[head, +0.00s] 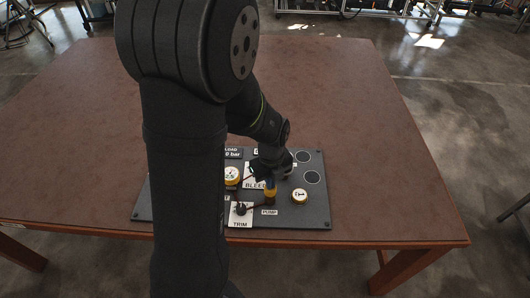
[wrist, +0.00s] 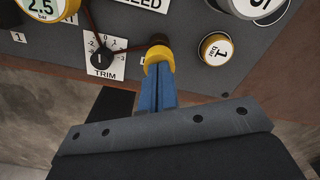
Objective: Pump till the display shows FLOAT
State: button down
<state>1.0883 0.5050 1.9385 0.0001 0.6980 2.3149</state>
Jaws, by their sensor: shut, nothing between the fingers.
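A dark panel (head: 318,214) lies on the table with a PUMP label (head: 269,212) near its front edge. I cannot tell whether the tips touch the dark part.
A TRIM dial (wrist: 103,57) sits left of the fingers. A yellow-rimmed gauge (head: 300,196) is right of them, another yellow gauge (head: 232,174) left. The brown table (head: 390,190) is clear around the panel.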

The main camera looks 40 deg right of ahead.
jog(key=shift+f, duration=0.75)
dwell(0.3)
jog(key=shift+r, duration=0.8)
jog(key=shift+r, duration=3)
jog(key=shift+f, duration=2.55)
